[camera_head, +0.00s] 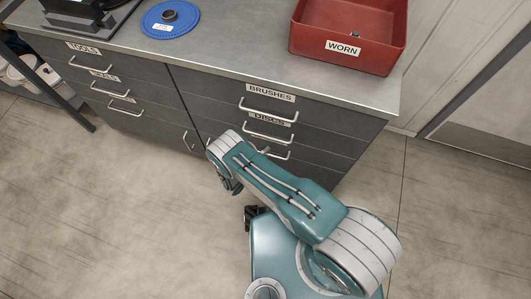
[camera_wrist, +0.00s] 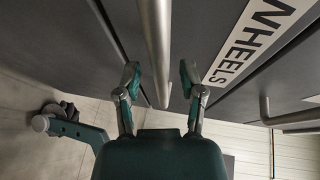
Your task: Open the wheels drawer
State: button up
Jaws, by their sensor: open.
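The wheels drawer is a dark grey front whose white WHEELS label (camera_wrist: 252,40) shows large in the wrist view. Its metal bar handle (camera_wrist: 155,35) runs down the picture between the fingers of my gripper (camera_wrist: 160,78). The fingers are open, one on each side of the bar, with no clear contact. I cannot tell how deep the bar sits between them. In the head view my arm covers the WHEELS label and my fingers. A handle (camera_head: 276,153) below the DISCS label shows partly beside my arm. No drawer front there visibly stands out.
The BRUSHES handle (camera_head: 268,112) and DISCS handle (camera_head: 270,134) are above, close to my arm. A red WORN bin (camera_head: 344,62) and a blue disc (camera_head: 165,27) lie on the grey worktop (camera_head: 235,55). The floor (camera_head: 120,200) in front is clear.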

grip_shut()
